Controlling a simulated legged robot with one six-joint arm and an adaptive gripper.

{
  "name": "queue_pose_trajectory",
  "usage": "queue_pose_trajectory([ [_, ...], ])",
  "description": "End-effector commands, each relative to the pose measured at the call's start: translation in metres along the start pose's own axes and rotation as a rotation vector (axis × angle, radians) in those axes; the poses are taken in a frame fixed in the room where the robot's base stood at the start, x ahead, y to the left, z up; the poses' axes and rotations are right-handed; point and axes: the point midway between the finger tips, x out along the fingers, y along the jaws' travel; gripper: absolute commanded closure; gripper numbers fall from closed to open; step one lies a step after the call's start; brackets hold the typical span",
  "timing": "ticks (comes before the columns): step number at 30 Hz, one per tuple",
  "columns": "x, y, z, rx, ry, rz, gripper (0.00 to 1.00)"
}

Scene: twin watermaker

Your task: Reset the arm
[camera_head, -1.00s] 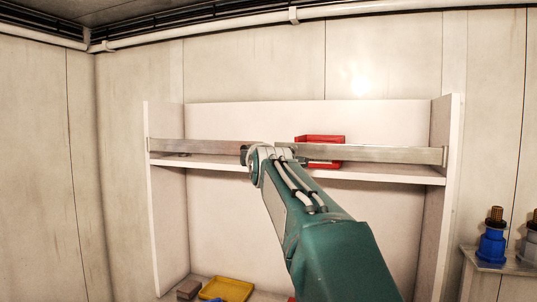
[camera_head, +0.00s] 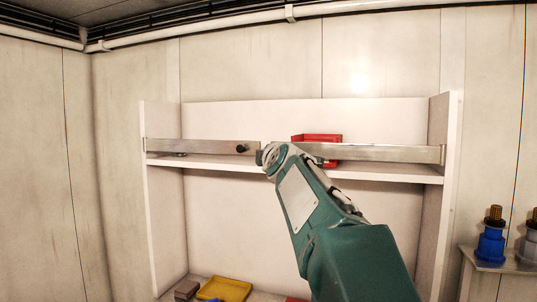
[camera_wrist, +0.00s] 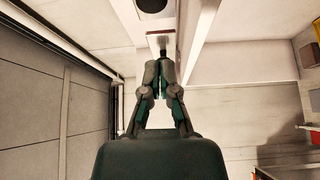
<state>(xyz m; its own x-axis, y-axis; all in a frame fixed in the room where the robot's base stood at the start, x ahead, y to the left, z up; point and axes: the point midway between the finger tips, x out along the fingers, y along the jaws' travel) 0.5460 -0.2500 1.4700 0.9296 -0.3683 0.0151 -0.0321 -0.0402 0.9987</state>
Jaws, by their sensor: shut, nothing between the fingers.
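My teal arm reaches up from the lower right in the head view, its end in front of the shelf's metal rail (camera_head: 385,153). My gripper (camera_wrist: 161,66) shows in the wrist view with its two dark fingers drawn together and nothing between them. In the head view my gripper's fingers are hidden or too small to make out. A dark round knob (camera_head: 241,149) sits on the rail just left of my arm's end. A dark round thing (camera_wrist: 152,5) also shows at the top edge of the wrist view, ahead of the fingertips.
A white shelf unit (camera_head: 152,200) stands against the wall. A red bin (camera_head: 318,138) sits on its upper shelf behind the rail. A yellow tray (camera_head: 225,289) and a brown block (camera_head: 187,290) lie below. A blue bottle-like object (camera_head: 491,245) stands on a ledge at right.

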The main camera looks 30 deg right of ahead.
Motion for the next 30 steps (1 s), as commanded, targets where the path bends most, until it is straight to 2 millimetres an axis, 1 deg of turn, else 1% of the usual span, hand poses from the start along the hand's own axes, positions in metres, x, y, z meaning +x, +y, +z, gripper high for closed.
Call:
queue_pose_trajectory([
  [9,-0.001,-0.001,-0.002,0.005,0.003,-0.003,1.00],
  [11,-0.005,-0.006,-0.007,0.028,0.014,-0.020,1.00],
  [14,-0.022,-0.025,-0.029,0.122,0.054,-0.091,1.00],
  [17,-0.052,-0.057,-0.058,0.271,0.096,-0.211,1.00],
  [18,-0.066,-0.072,-0.068,0.331,0.105,-0.264,1.00],
  [20,-0.087,-0.094,-0.083,0.420,0.109,-0.346,1.00],
  [22,-0.113,-0.120,-0.097,0.519,0.101,-0.443,1.00],
  [26,-0.165,-0.171,-0.116,0.689,0.046,-0.619,1.00],
  [27,-0.182,-0.187,-0.120,0.739,0.018,-0.672,1.00],
  [29,-0.208,-0.211,-0.124,0.809,-0.031,-0.747,1.00],
  [30,-0.225,-0.227,-0.126,0.853,-0.069,-0.795,1.00],
])
